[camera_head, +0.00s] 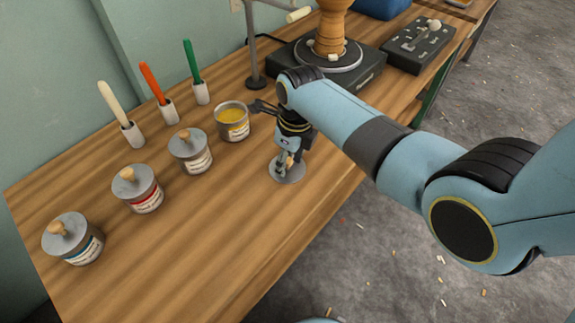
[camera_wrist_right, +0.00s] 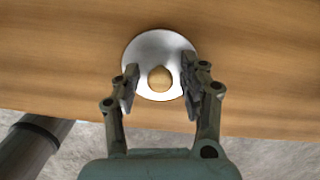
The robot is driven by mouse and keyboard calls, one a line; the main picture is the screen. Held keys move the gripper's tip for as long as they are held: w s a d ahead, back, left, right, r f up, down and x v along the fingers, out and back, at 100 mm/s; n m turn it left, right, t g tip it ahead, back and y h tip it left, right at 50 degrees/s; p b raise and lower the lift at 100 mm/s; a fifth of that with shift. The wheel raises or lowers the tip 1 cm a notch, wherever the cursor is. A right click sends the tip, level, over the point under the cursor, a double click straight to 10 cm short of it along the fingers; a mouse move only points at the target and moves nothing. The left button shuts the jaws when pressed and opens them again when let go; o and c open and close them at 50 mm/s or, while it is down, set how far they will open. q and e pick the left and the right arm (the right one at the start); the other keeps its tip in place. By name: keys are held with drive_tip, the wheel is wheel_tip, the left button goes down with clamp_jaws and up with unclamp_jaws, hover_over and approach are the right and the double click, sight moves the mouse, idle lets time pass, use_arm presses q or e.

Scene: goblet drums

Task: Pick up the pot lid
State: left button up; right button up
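The pot lid (camera_head: 292,178) is a grey disc lying flat on the wooden table near its front edge. In the right wrist view the lid (camera_wrist_right: 158,44) shows a round wooden knob (camera_wrist_right: 160,79) at its middle. My right gripper (camera_head: 288,161) points down over the lid. In the right wrist view the gripper (camera_wrist_right: 160,88) is open, with one finger on each side of the knob and a gap to both. Whether the fingertips touch the disc cannot be told. An open pot (camera_head: 232,122) with yellow contents stands behind the gripper. My left gripper is not in view.
Three lidded pots (camera_head: 191,151) (camera_head: 138,188) (camera_head: 74,238) stand in a row to the left. Several brushes (camera_head: 194,72) stand in white holders along the wall. A black turntable (camera_head: 362,82) with a wooden drum (camera_head: 331,27) is behind. Bare tabletop (camera_head: 215,235) lies left of the lid.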

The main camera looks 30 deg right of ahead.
sight(290, 162)
clamp_jaws()
drive_tip(key=shift+r, duration=0.55)
drive_tip(key=r, duration=0.1)
drive_tip(key=r+p, duration=0.1)
drive_tip(key=s+r+p, duration=0.1)
drive_tip(key=r, duration=0.1)
drive_tip(key=shift+d, duration=0.25)
drive_tip(key=s+d+r+p, duration=0.2)
drive_tip(key=s+r, duration=0.4)
drive_tip(key=s, duration=0.4)
drive_tip(key=shift+d, duration=0.55)
